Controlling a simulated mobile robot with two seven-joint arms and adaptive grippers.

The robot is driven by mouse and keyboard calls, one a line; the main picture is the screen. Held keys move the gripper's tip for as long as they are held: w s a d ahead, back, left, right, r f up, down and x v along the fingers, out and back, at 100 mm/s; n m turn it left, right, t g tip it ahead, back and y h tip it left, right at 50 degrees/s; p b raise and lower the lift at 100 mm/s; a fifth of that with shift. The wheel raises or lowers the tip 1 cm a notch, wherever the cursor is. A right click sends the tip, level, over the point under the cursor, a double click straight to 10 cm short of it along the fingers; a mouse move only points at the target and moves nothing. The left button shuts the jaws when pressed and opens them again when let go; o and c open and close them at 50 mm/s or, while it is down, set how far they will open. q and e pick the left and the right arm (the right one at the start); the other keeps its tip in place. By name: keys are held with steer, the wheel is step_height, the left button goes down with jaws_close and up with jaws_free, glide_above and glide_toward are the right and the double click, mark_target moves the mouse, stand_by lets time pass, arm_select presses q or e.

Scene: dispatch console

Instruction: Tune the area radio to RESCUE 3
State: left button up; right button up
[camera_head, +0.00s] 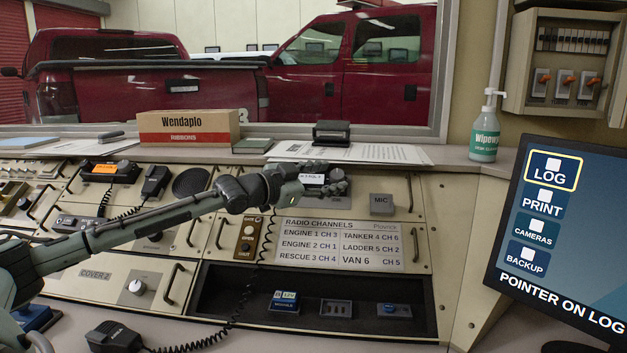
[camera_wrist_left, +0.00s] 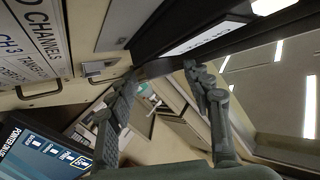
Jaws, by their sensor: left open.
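The channel card (camera_head: 338,245) on the console front reads RESCUE 3 CH 4; part of it shows at the upper left of the left wrist view (camera_wrist_left: 35,45). My left gripper (camera_head: 336,180) is open and empty above this card, in front of the upper panel. It also shows open in the left wrist view (camera_wrist_left: 162,72). Behind it, a pale label (camera_head: 311,178) is partly covered, so I cannot read it whole. A unit with an orange display (camera_head: 104,169) sits at the left; I cannot tell which unit is the area radio. My right gripper is not in view.
A monitor (camera_head: 560,230) stands at the right, a sanitizer bottle (camera_head: 485,140) on the ledge behind. A Wendaplo box (camera_head: 188,127) is at the back. A handset (camera_head: 112,337) with a coiled cord lies in front. Below the card is a dark recess (camera_head: 240,285) with small modules.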

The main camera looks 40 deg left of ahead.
arm_select(q)
steer(key=shift+s+a+r, duration=0.1)
steer(key=shift+s+a, duration=0.1)
steer(key=shift+s, duration=1.15)
steer(key=shift+s+a, duration=0.2)
steer(key=shift+s, duration=1.15)
steer(key=shift+s+a+r, duration=0.15)
steer(key=shift+s+r, duration=0.1)
steer(key=shift+s, duration=0.4)
